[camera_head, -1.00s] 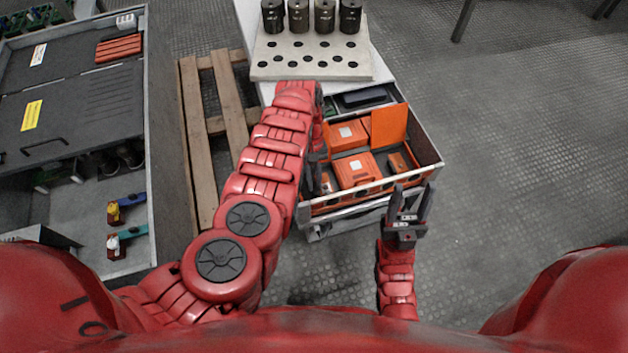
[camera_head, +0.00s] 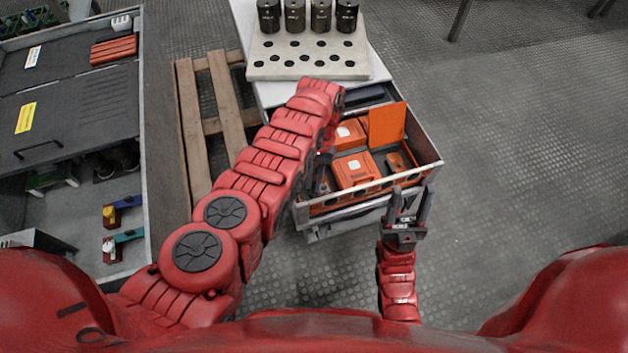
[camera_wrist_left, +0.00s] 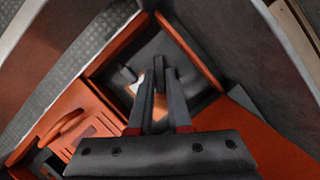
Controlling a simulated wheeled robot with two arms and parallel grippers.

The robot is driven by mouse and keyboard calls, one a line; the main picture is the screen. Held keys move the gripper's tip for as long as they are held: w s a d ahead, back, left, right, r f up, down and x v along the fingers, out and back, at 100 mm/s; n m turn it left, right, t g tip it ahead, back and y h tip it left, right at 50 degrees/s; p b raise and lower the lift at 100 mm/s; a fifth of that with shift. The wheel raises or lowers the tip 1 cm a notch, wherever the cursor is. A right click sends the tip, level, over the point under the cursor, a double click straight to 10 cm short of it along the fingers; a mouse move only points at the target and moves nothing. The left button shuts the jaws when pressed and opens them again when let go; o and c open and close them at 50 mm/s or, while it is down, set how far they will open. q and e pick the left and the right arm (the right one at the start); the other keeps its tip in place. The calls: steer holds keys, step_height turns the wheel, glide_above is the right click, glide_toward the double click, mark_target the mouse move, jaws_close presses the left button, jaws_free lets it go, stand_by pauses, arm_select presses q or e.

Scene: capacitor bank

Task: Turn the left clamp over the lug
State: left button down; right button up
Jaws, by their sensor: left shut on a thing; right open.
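Two small lever devices sit in the open lower bay of the grey cabinet at the left: a blue one with yellow and red parts (camera_head: 121,210) and a teal one with a red base (camera_head: 122,242). I cannot tell which is the left clamp, and no lug can be made out. My left gripper (camera_head: 321,180) is far from them, down inside the open drawer at its left side. In the left wrist view its fingers (camera_wrist_left: 158,72) are nearly together on a small dark thing, mostly hidden, above an orange-edged compartment. My right gripper (camera_head: 411,205) is open and empty before the drawer front.
The drawer (camera_head: 430,160) holds orange cases (camera_head: 354,170) and an upright orange lid (camera_head: 387,125). Behind it, a pale perforated block (camera_head: 290,68) carries several black cylinders (camera_head: 295,15). A wooden pallet (camera_head: 190,130) lies between cabinet and drawer. Floor at right is clear.

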arm_select(q)
steer(key=shift+m+y, duration=0.3)
steer(key=shift+m, duration=0.3)
steer(key=shift+d+m+t+p, duration=0.1)
steer(key=shift+m+t+p, duration=0.25)
steer(key=shift+m, duration=0.55)
steer(key=m, duration=0.1)
steer(key=m+y+p, duration=0.1)
steer(key=m, duration=0.1)
steer(key=shift+s+d+r+t+y+p, duration=0.1)
steer(key=shift+s+r+t+y+p, duration=0.05)
steer(key=shift+t+y+p, duration=0.2)
steer(key=shift+s+m+t+y+p, duration=0.15)
steer(key=shift+m+t+p, duration=0.25)
steer(key=shift+m, duration=0.75)
steer(key=shift+s+m+t+y+p, duration=0.1)
steer(key=shift+m+t+y+p, duration=0.2)
steer(key=shift+m, duration=0.85)
steer(key=shift+w+d, duration=0.1)
steer(key=c, duration=1.1)
jaws_free()
steer(key=shift+f, duration=0.2)
steer(key=shift+c, duration=0.2)
steer(key=shift+r, duration=0.15)
